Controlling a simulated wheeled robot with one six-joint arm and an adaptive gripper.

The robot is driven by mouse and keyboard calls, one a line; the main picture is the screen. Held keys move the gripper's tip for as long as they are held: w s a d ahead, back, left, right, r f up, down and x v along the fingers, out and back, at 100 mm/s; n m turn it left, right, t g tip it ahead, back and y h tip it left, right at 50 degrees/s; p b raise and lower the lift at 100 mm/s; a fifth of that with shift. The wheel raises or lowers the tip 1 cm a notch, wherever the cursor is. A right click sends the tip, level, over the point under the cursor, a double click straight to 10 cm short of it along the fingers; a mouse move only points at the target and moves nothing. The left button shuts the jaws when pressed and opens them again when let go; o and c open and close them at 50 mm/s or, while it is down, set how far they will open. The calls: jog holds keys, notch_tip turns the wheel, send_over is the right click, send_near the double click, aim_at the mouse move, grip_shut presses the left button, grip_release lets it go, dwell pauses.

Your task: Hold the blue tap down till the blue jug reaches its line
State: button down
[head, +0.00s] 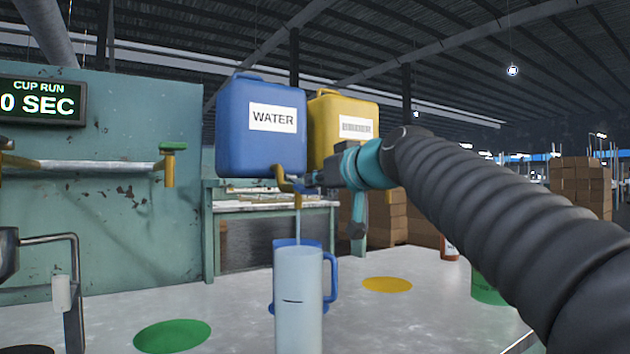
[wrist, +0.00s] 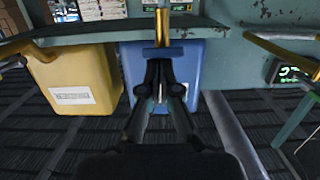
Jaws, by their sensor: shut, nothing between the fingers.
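The blue WATER container (head: 240,150) has a brass tap (head: 285,178). In the wrist view this tap (wrist: 162,22) has a blue lever (wrist: 163,52). My gripper (head: 308,182) is shut and empty, with its fingertips (wrist: 160,68) at the lever; contact is hard to confirm. A thin pale stream (head: 298,225) falls from the tap. The blue jug (head: 331,278) stands below, its rim and handle showing behind a pale translucent cylinder-shaped front (head: 299,325) with a short dark line (head: 292,301). I cannot clearly make out the water level.
A yellow container (head: 322,115) stands beside the blue one. Yellow (head: 387,284) and green (head: 172,335) discs mark the pale table. A green vessel (head: 487,288) is partly hidden behind my arm. A sign (head: 40,100) reading CUP RUN hangs at left.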

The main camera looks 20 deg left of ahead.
notch_tip(320, 180, up, 4)
jog(key=d+r+p, duration=0.1)
jog(key=p, duration=0.2)
jog(key=s+d+f+b, duration=0.2)
jog(key=s+d+b, duration=0.1)
jog(key=s+d, duration=0.3)
jog(key=shift+s+d+f, duration=0.2)
jog(key=shift+s+d, duration=0.1)
jog(key=shift+d, duration=0.8)
jog(key=s+d+f+m+h+p, duration=0.2)
jog(key=s+d+f+m+h, duration=0.15)
jog(key=d+f, duration=0.55)
jog(key=s+d+f+m+h+p, duration=0.2)
jog(key=d+f+m+h+p, duration=0.15)
jog(key=d+f, duration=0.6)
jog(key=s+d+f+m+g+h, duration=0.1)
jog(key=s+d+f+h, duration=0.1)
jog(key=s+d+f, duration=0.2)
jog(key=s+d+f+m+g+h+p, duration=0.1)
jog(key=s+d+f, duration=0.3)
jog(key=f, duration=0.6)
jog(key=s+d+f+m+g+h+p, duration=0.1)
jog(key=s+d+f+g+h, duration=0.1)
jog(key=s+f, duration=0.4)
notch_tip(320, 180, down, 2)
jog(key=shift+s+d+f+m+h, duration=0.15)
jog(key=shift+d+m+h, duration=0.25)
jog(key=shift+d+h, duration=0.45)
jog(key=shift+d, duration=0.1)
